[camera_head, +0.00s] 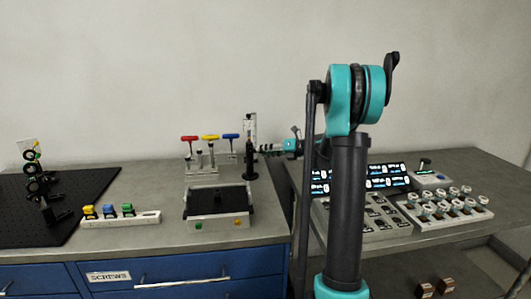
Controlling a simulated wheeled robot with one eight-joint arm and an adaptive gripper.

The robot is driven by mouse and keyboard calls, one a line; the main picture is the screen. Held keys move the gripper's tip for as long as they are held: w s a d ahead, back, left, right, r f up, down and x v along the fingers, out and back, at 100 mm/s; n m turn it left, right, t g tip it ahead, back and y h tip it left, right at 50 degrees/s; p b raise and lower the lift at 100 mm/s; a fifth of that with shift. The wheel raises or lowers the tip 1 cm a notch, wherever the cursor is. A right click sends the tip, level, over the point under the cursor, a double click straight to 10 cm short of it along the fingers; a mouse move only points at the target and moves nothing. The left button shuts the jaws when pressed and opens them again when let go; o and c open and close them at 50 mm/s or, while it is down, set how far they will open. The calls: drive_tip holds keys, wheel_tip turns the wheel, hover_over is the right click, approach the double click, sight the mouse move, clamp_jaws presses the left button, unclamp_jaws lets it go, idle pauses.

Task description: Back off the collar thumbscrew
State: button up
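A dark upright post (249,163) with a pale scaled plate (250,125) at its top stands near the back right of the left bench. I take it to carry the collar; the collar and its thumbscrew are too small to make out. My gripper (262,149) reaches in from the right, level with the post's upper part. Its tips are beside the post or touching it; I cannot tell which. The fingers are small and dark, so I cannot tell whether they are open or shut.
Red (189,138), yellow (210,137) and blue (231,136) T-handle tools stand left of the post. A black-topped box (218,222) sits in front. A black breadboard (90,184) with optics lies far left. Consoles (445,204) fill the right bench. Bare grey bench separates these.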

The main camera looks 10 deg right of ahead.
drive_tip(key=shift+c, duration=0.6)
clamp_jaws()
drive_tip(key=shift+n, duration=0.3)
drive_tip(key=n+h, duration=0.1)
drive_tip(key=n, duration=0.1)
drive_tip(key=n+t+h, duration=0.1)
drive_tip(key=shift+s+a+r+n+h, duration=0.2)
drive_tip(key=shift+n+h, duration=0.1)
drive_tip(key=shift+n, duration=0.1)
drive_tip(key=shift+s+a+n+t+h, duration=0.1)
drive_tip(key=shift+n+t+h, duration=0.65)
drive_tip(key=shift+n, duration=0.45)
drive_tip(key=shift+a+f+n+t+h, duration=0.1)
drive_tip(key=shift+n+t+h, duration=0.4)
drive_tip(key=shift+n, duration=0.7)
drive_tip(key=shift+t, duration=0.25)
